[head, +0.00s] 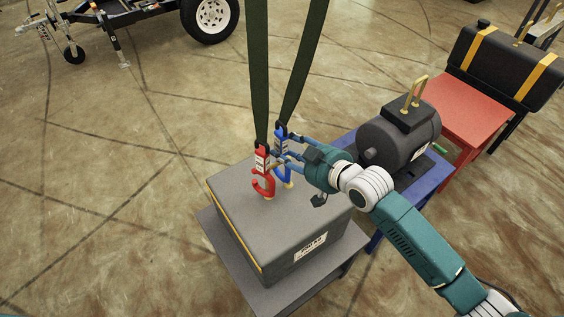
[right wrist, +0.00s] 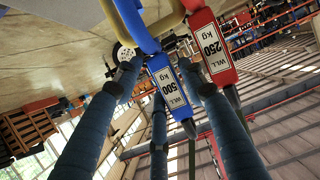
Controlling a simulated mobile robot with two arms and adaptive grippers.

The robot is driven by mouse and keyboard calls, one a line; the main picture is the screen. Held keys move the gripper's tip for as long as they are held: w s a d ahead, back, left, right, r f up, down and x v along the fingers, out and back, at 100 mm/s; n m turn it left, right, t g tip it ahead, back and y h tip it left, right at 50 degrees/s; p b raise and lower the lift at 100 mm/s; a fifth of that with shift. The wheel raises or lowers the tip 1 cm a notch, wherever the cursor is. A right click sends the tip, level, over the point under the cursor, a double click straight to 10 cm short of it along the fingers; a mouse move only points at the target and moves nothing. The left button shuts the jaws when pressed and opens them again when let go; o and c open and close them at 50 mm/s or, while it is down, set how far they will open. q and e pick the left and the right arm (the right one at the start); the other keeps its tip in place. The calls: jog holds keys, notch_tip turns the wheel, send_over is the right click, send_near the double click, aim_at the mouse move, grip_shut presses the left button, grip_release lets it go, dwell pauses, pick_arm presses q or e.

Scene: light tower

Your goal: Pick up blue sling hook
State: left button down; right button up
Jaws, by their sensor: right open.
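The blue sling hook (head: 281,139) hangs from a dark green sling above the grey box. In the right wrist view the blue hook (right wrist: 170,84) carries a label reading WLL 500 kg. The red sling hook (head: 262,160) hangs on a second sling just left of it; in the right wrist view the red hook (right wrist: 212,46) reads WLL 250 kg. My right gripper (head: 285,152) is open. In the right wrist view its fingers (right wrist: 160,78) stand around the blue hook's label body; I cannot tell whether they touch it. My left gripper is not in view.
The grey box (head: 268,225) with a yellow edge sits on a grey table (head: 290,297) below the hooks. A black motor (head: 400,138) stands on a blue table to the right. Open floor lies left.

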jog(key=shift+x, duration=1.1)
jog(key=shift+s+d, duration=0.1)
jog(key=shift+c, duration=0.2)
jog(key=c, duration=0.9)
jog(key=shift+r, duration=0.2)
grip_shut()
